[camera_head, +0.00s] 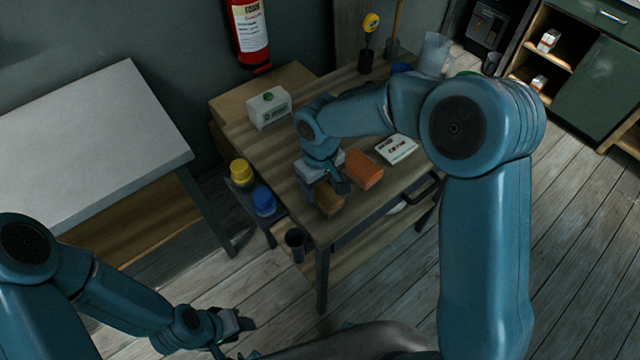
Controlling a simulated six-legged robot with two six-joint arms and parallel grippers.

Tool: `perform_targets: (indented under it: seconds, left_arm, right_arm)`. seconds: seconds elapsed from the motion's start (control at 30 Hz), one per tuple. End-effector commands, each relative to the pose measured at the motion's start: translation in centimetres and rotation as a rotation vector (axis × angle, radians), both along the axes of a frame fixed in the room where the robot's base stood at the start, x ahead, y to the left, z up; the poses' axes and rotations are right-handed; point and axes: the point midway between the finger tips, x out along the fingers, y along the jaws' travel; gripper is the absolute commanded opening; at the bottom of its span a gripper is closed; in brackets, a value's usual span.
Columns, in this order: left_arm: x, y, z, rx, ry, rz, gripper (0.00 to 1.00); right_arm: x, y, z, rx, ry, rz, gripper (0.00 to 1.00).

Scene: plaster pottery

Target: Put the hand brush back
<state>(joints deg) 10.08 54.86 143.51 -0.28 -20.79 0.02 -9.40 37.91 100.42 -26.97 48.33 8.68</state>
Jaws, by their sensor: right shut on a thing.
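The hand brush (328,200) shows as a small brown block at the near edge of the wooden table (262,150). My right gripper (336,184) reaches down from above and is shut on it, hiding its upper part. I cannot tell whether the brush touches the tabletop. An orange block (363,169) lies just right of the gripper. My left gripper (236,328) is low at the bottom of the view, away from the table, and too small and dark to read its jaws.
A white carton (269,108) and a flat white box (396,149) are on the table. Yellow (241,172) and blue (263,201) jars and a dark cup (295,243) sit at its left side. A bare grey-topped table (90,140) stands left. My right arm covers the table's right part.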

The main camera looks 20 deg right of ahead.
Motion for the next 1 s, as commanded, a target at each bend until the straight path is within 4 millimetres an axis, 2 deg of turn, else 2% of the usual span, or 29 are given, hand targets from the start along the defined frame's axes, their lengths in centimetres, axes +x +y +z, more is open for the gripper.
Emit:
perform_targets:
  seconds: [0.17, 0.2, 0.27, 0.53, 0.67, 1.0]
  left_arm:
    - [0.0, 0.0, -0.5, 0.0, 0.0, 0.0, 0.43]
    - [0.0, 0.0, -0.3, 0.0, 0.0, 0.0, 0.43]
    - [0.0, 0.0, -0.3, 0.0, 0.0, 0.0, 0.43]
    - [0.0, 0.0, -0.2, 0.0, 0.0, 0.0, 0.43]
    - [0.0, 0.0, 0.0, 0.0, 0.0, 0.0, 0.43]
    - [0.0, 0.0, -0.1, 0.0, 0.0, 0.0, 0.43]
  right_arm:
    - [0.0, 0.0, -0.4, 0.0, 0.0, 0.0, 0.27]
    - [0.0, 0.0, -0.3, 0.0, 0.0, 0.0, 0.65]
    - [0.0, 0.0, -0.3, 0.0, 0.0, 0.0, 0.81]
    - [0.0, 0.0, -0.2, 0.0, 0.0, 0.0, 0.81]
    - [0.0, 0.0, 0.8, 0.0, -0.002, -0.001, 0.81]
    - [0.1, 0.0, 8.3, 0.002, -0.005, -0.001, 0.81]
